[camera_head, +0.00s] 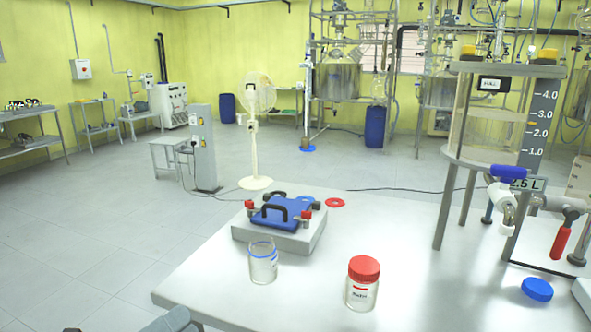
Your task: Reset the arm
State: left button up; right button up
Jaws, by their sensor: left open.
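My left gripper (172,321) shows only in part, at the bottom edge left of centre, as a grey shape beside the table's near left corner. It is open, and I see nothing held in it. Most of the arm is cut off by the frame. My right gripper is not in view. A clear glass jar with a blue rim (263,262) stands open on the white table (215,285), up and to the right of the left gripper. A jar with a red lid (362,283) stands further right.
A grey block with a blue handled plate (282,212) sits behind the jars. A glass reactor on a stand (495,130) rises at right. Floor left of the table is clear.

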pick_arm(q)
jog(key=a+f+n+t+y+p, duration=0.1)
jog(key=a+f+n+t+y, duration=0.3)
jog(key=n, duration=0.6)
jog(key=a+f+n+y+p, duration=0.1)
jog(key=a+f+n+y, duration=0.1)
jog(key=f+n+y, duration=0.65)
jog(key=s+d+f+n+g+p, duration=0.2)
jog(key=s+f+n+g, duration=0.6)
jog(key=s+f+n, duration=0.3)
notch_tip(320, 180, down, 3)
jog(key=shift+s+r+n, duration=0.15)
jog(key=shift+s+n, duration=0.2)
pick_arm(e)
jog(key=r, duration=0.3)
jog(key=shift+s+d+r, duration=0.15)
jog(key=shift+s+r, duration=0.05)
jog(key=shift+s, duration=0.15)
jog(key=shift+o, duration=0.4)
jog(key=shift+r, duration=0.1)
